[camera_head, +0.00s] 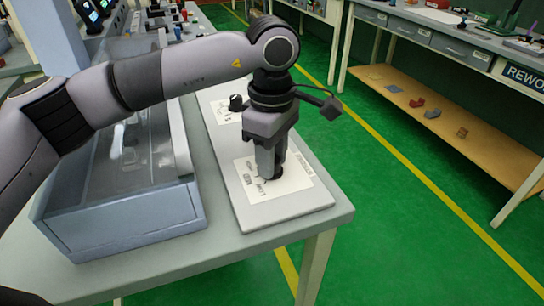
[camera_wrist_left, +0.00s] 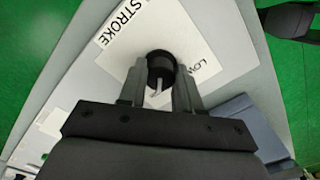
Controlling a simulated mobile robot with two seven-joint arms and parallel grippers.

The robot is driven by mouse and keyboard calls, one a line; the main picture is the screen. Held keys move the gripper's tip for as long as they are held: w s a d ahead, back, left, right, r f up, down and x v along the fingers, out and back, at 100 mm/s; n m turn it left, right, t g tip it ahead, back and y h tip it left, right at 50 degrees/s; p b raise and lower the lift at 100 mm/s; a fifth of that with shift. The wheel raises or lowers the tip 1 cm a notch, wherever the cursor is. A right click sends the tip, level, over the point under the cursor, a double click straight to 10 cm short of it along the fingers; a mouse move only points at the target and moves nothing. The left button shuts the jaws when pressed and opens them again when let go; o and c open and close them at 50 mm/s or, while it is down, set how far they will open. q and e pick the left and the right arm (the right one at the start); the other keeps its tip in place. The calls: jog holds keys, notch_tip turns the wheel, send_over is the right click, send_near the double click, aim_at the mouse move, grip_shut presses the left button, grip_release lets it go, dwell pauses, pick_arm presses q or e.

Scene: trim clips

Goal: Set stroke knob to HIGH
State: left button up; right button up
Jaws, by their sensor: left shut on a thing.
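The stroke knob (camera_wrist_left: 160,64) is a round black knob on a white label plate (camera_wrist_left: 208,48) marked STROKE. In the wrist view it stands between the two fingers of my left gripper (camera_wrist_left: 158,84), which is shut on it. A pale strip shows on the knob's near side; which mark it points at I cannot tell. The word LOW shows right of the knob. In the head view my left gripper (camera_head: 270,172) points straight down at the front plate (camera_head: 291,183) and mostly hides the knob. LOW and other small words are printed left of it. My right gripper is not in view.
Another black knob (camera_head: 236,103) stands farther back on the same grey panel (camera_head: 222,152). A clear-topped grey case (camera_head: 130,222) stands left of the panel. The table's front right edge (camera_head: 318,222) is close. A rework bench (camera_head: 460,45) stands across the green floor.

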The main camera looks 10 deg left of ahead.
pick_arm(q)
jog(key=shift+r, duration=0.1)
dwell(0.3)
jog(key=o, duration=1)
jog(key=shift+o, duration=0.2)
jog(key=shift+r, duration=3.55)
